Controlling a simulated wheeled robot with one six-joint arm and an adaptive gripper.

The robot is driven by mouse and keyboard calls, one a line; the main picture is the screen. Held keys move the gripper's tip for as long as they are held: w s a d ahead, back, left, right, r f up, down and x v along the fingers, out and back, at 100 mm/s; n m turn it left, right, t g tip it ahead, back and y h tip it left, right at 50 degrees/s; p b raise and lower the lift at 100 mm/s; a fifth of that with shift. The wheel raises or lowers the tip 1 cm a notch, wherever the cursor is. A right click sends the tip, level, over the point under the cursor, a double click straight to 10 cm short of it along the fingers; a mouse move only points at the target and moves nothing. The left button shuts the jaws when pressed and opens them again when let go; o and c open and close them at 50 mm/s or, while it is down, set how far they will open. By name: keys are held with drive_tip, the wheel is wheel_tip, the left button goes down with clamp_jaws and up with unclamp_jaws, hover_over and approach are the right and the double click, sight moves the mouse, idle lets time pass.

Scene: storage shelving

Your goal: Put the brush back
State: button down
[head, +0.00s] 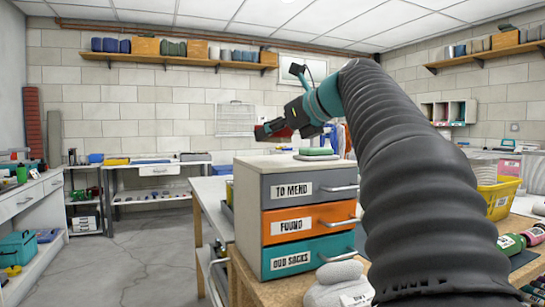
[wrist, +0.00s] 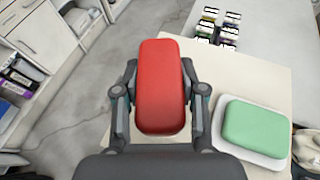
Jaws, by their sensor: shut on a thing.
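My gripper (head: 277,131) is shut on a red, rounded oblong block, which I take to be the brush (head: 264,132). In the wrist view the brush (wrist: 160,85) lies lengthwise between the two fingers of my gripper (wrist: 159,78), its smooth red face towards the camera. No bristles show; its underside is hidden. In the head view it is held in the air, above and left of the drawer cabinet's top (head: 262,162). A green rounded block (head: 318,151) lies on that top; the wrist view shows it (wrist: 250,127) on a white base (wrist: 222,147), right of my gripper.
The cabinet has drawers labelled TO MEND (head: 291,190), FOUND (head: 291,226) and ODD SOCKS (head: 291,261). Its top is bare left of the green block. Grey stones (head: 338,272) and a yellow basket (head: 497,197) stand on the bench. Open floor (head: 150,250) lies left.

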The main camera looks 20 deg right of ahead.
sight(272, 162)
drive_tip(key=shift+f+b, duration=0.85)
drive_tip(key=shift+f, duration=1.15)
drive_tip(key=shift+f, duration=0.15)
drive_tip(key=c, duration=0.7)
unclamp_jaws()
drive_tip(key=shift+o, duration=0.2)
drive_tip(key=shift+r, duration=0.2)
drive_tip(key=p+v, duration=0.1)
drive_tip(key=v, duration=1.1)
drive_tip(key=shift+p, duration=0.35)
